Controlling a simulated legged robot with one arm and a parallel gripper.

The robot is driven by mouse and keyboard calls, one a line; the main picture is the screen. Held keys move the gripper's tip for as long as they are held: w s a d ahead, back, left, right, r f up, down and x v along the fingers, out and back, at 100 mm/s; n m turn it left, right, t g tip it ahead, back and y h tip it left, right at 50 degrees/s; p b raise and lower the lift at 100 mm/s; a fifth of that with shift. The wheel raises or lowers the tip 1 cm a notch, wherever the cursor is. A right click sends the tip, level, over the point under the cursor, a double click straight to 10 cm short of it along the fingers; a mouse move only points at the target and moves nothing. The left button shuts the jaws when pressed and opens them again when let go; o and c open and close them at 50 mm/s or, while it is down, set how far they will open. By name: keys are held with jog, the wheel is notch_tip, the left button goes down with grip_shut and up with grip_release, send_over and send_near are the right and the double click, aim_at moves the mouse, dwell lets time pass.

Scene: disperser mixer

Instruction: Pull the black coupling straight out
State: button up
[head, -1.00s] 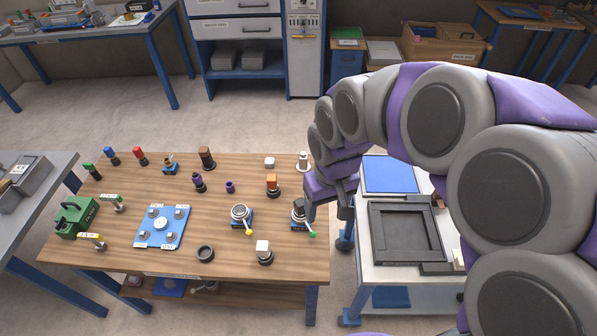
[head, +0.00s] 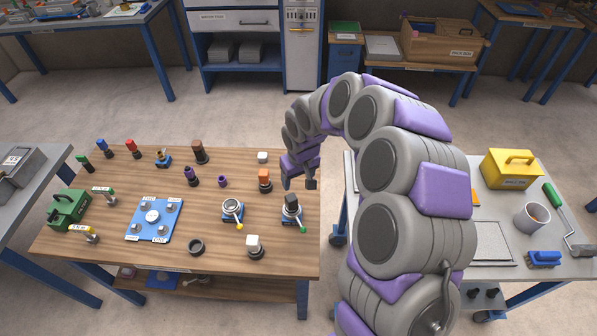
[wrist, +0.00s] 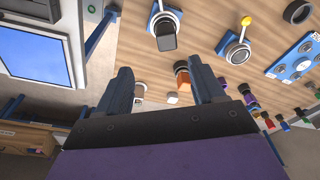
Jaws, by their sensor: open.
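The black coupling (head: 291,203) stands upright in a round metal fitting on a small blue base (head: 291,217) near the table's right edge. A green-tipped lever (head: 302,228) sticks out in front of it. In the wrist view, the coupling (wrist: 166,38) shows at the top centre, its dark block rising from the metal ring. My gripper (head: 299,184) is just beyond the coupling in the head view, apart from it. In the wrist view, my gripper (wrist: 160,82) has its two fingers spread with nothing held between them.
A similar blue-based fitting with a yellow-tipped lever (head: 233,209) stands to the left. An orange-topped part (head: 265,178) and a white-topped part (head: 254,244) are nearby. A black ring (head: 196,247) lies at the front. A white cart (head: 505,212) stands right of the table.

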send_over(291, 197)
jog(key=s, duration=0.1)
jog(key=f, duration=0.6)
jog(key=shift+a+f+b, duration=0.25)
jog(key=shift+f+b, duration=0.1)
jog(key=f, duration=0.2)
jog(key=d+f, duration=0.1)
jog(key=f, duration=0.1)
jog(key=w+f, duration=0.1)
jog(key=f, duration=0.1)
jog(key=shift+d+f+b, duration=0.15)
jog(key=shift+b, duration=0.2)
jog(key=shift+a+f, duration=0.25)
jog(key=shift+a, duration=0.55)
jog(key=shift+d+r, duration=0.1)
jog(key=shift+d, duration=0.5)
jog(key=c, duration=0.5)
jog(key=shift+a, duration=0.25)
jog(key=c, duration=0.6)
jog(key=o, duration=0.6)
jog(key=shift+a, duration=0.1)
jog(key=shift+c, duration=0.2)
jog(key=c, duration=0.7)
jog(key=shift+o, duration=0.2)
jog(key=shift+r, duration=0.1)
